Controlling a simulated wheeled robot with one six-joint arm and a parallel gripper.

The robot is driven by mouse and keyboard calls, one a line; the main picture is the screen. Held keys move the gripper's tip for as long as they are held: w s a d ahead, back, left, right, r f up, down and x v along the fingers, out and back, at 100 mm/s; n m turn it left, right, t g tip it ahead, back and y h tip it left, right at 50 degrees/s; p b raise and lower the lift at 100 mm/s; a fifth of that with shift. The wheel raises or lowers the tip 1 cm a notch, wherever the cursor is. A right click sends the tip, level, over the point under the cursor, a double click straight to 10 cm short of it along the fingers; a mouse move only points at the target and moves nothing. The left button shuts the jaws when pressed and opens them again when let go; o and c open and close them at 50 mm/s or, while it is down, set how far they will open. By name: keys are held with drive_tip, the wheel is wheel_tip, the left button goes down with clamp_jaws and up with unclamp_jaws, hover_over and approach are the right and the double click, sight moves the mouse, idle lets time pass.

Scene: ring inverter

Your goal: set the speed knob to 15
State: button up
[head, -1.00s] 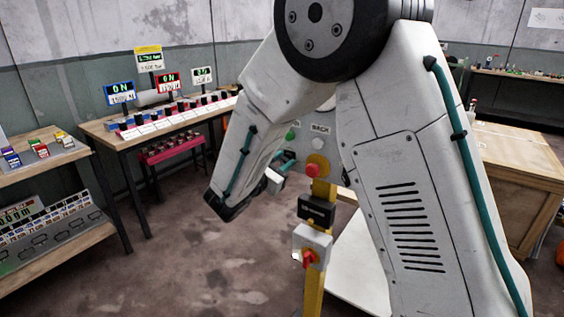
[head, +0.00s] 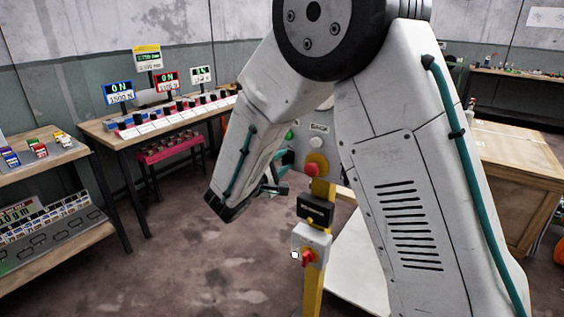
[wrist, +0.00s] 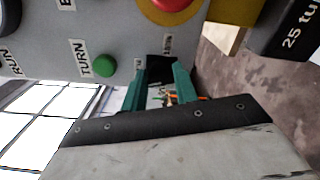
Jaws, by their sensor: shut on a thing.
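The grey control panel (wrist: 50,40) fills the upper left of the wrist view, and part of it shows behind my arm in the head view (head: 300,142). A small black knob (wrist: 160,68) sits on its lower edge beside a partly hidden label. My gripper (wrist: 161,78) has its teal fingers shut on this knob, one on each side. The knob's pointer and scale cannot be read. In the head view my gripper (head: 287,158) is at the panel's left side, mostly hidden by my arm.
A green TURN button (wrist: 103,65) is close left of the fingers. A red mushroom button (head: 312,169) and a black display box (head: 316,210) are on the yellow post (head: 314,285). The floor at left is clear.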

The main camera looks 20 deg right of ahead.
drive_tip(key=m, duration=0.6)
drive_tip(key=shift+f+m, duration=0.1)
drive_tip(key=shift+m, duration=0.2)
drive_tip(key=m, duration=0.5)
drive_tip(key=shift+w+a, duration=0.1)
drive_tip(key=m, duration=0.6)
drive_tip(key=shift+w+f+m, duration=0.1)
drive_tip(key=shift+f+m, duration=0.05)
drive_tip(key=shift+m, duration=0.25)
drive_tip(key=m, duration=0.5)
drive_tip(key=shift+w+a, duration=0.1)
drive_tip(key=shift+m, duration=0.3)
drive_tip(key=o, duration=1)
